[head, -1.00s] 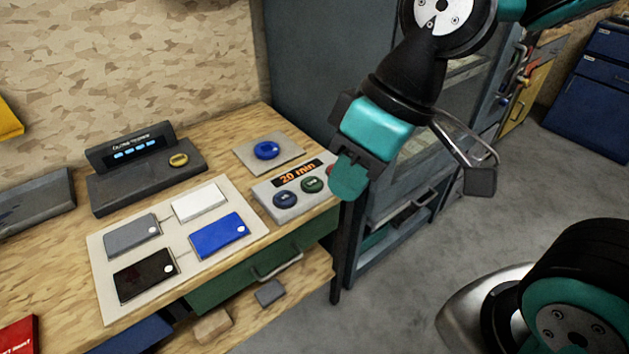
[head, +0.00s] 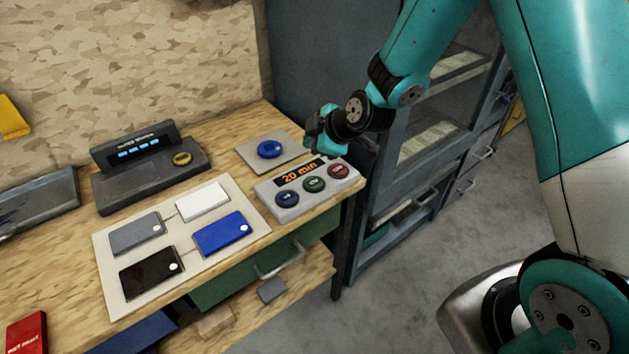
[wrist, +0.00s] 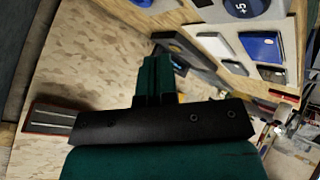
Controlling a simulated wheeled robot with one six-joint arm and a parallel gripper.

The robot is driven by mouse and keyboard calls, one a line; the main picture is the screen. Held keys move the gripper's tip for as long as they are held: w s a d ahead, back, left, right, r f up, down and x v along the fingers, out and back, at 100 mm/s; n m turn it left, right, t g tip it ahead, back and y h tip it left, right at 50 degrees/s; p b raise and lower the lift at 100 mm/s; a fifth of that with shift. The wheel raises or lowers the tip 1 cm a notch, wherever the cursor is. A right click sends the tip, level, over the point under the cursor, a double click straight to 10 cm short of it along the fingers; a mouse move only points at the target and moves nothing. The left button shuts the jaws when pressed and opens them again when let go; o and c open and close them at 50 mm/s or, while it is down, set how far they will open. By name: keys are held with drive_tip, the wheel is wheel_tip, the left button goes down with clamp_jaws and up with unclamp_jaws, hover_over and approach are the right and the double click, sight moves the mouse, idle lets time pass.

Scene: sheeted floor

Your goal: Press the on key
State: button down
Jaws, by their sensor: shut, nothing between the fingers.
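A grey timer box (head: 263,190) with an orange "20 min" display stands at the bench's right end. It has a blue key (head: 287,199), a green key (head: 314,185) and a red key (head: 339,171); their labels are too small to read in the head view. In the wrist view a dark blue key reads "+5" (wrist: 240,8). I cannot read which key is marked on. My gripper (head: 322,133) is shut and empty, above the box's far side, near the red key and apart from the keys. Its closed fingers show in the wrist view (wrist: 157,64).
A blue round button (head: 270,149) on a square plate lies left of my gripper. A dark console (head: 150,180) and a board with colored cards (head: 105,245) are farther left. A grey cabinet (head: 385,205) stands close on the right. The chipboard wall (head: 120,60) is behind.

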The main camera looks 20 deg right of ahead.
drive_tip(key=shift+f, duration=0.15)
drive_tip(key=b, duration=0.5)
hover_over(313, 183)
wheel_tip(313, 183, down, 7)
drive_tip(key=shift+f, duration=0.15)
drive_tip(key=shift+f+b, duration=0.6)
drive_tip(key=shift+b, duration=0.15)
idle(1.1)
drive_tip(key=shift+f+b, duration=0.45)
drive_tip(key=shift+b, duration=0.15)
drive_tip(key=shift+s+f+b, duration=0.1)
drive_tip(key=shift+f+b, duration=0.25)
drive_tip(key=shift+b, duration=0.05)
idle(0.4)
drive_tip(key=shift+r, duration=0.15)
drive_tip(key=shift+r+p, duration=0.4)
drive_tip(key=shift+r, duration=0.25)
